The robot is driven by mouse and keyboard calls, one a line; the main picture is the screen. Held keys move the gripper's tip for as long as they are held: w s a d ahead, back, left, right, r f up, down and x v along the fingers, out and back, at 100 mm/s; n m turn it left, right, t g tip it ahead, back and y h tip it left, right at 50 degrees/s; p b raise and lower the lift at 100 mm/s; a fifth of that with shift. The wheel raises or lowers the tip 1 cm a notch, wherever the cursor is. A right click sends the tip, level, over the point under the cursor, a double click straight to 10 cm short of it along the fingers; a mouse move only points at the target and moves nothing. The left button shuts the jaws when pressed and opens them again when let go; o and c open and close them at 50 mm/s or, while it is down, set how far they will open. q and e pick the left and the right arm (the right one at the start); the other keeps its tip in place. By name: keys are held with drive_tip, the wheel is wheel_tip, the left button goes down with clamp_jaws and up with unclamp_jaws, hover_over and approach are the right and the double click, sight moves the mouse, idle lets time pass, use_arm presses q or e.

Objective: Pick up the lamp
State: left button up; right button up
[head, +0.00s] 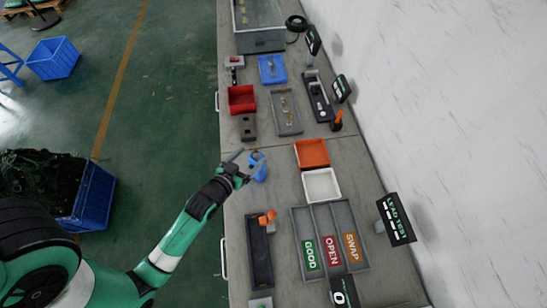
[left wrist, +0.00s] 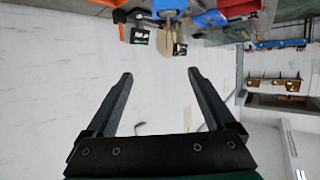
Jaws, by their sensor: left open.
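A small blue item (head: 259,172), which may be the lamp, stands on the grey bench by its left edge, just past my left gripper. At the top of the left wrist view, blue parts and a beige disc (left wrist: 151,38) show upside down; I cannot tell for sure that they are the same item. My left gripper (head: 247,163) is open, close beside the blue item in the head view. In the left wrist view the space between its fingers (left wrist: 160,75) is empty. My right gripper is not in view.
An orange tray (head: 312,153) and a white tray (head: 321,185) lie right of the blue item. A grey sorter (head: 293,222) with GOOD, OPEN and SWAP lanes and a dark narrow fixture (head: 260,260) are nearer. A red bin (head: 242,99) stands farther back. A wall bounds the right.

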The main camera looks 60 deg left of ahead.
sight(252, 153)
use_arm(q)
drive_tip(key=shift+n+g, duration=0.3)
drive_tip(key=shift+g, duration=0.1)
drive_tip(key=w+a+f, duration=0.1)
drive_tip(key=w+a+f+b, duration=0.1)
drive_tip(key=f, duration=0.1)
drive_tip(key=a+f, duration=0.2)
drive_tip(key=shift+w, duration=0.4)
drive_tip(key=b+x, duration=0.1)
drive_tip(key=x, duration=0.4)
drive_tip(key=shift+w+r, duration=0.1)
drive_tip(key=shift+w, duration=0.05)
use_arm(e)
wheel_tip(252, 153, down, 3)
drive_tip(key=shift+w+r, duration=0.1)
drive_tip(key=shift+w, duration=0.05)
use_arm(q)
drive_tip(key=shift+c, duration=0.3)
clamp_jaws()
drive_tip(key=shift+r, duration=0.15)
